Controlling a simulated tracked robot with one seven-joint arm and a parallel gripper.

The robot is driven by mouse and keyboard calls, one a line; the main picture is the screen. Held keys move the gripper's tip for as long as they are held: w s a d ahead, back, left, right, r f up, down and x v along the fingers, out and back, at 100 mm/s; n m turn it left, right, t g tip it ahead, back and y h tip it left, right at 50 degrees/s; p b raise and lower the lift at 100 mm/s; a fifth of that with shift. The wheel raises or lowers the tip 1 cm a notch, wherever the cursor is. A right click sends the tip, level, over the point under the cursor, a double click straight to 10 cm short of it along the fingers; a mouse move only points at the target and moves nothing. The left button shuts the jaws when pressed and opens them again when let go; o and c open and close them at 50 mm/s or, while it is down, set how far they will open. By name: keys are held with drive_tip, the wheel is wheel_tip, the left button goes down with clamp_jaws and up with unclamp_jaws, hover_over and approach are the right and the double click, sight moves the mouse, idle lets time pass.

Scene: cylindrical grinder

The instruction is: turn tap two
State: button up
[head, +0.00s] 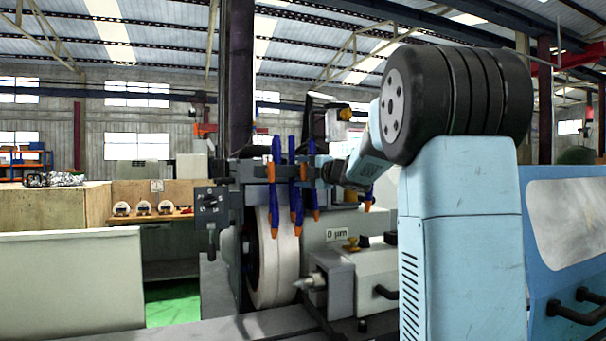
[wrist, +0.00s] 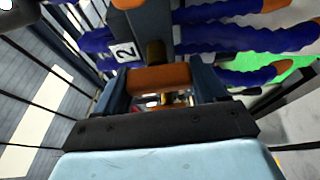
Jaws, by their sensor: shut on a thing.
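Tap two has an orange handle (wrist: 165,78) on a brass stem, below a dark block with a white label (wrist: 124,52) reading 2 in the wrist view. My gripper (wrist: 162,84) is shut on this handle, with one dark finger on each side of it. In the head view my gripper (head: 328,172) reaches in from the right at the row of blue coolant hoses (head: 295,180) with orange nozzles. The tap handle cannot be made out there, behind the hoses and gripper.
Blue hoses (wrist: 235,42) run close to my fingers in the wrist view. Below them in the head view are the pale grinding wheel (head: 275,262) and the grey headstock (head: 355,280). A switch panel (head: 211,201) stands left, and a blue door (head: 568,225) right.

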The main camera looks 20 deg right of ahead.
drive_tip(key=shift+a+f, duration=0.15)
drive_tip(key=shift+f, duration=0.2)
drive_tip(key=o, duration=0.7)
drive_tip(key=shift+c, duration=0.2)
drive_tip(key=o, duration=0.3)
drive_tip(key=shift+r, duration=0.2)
drive_tip(key=v, duration=1.3)
drive_tip(key=shift+s+d, duration=0.25)
drive_tip(key=shift+s, duration=0.05)
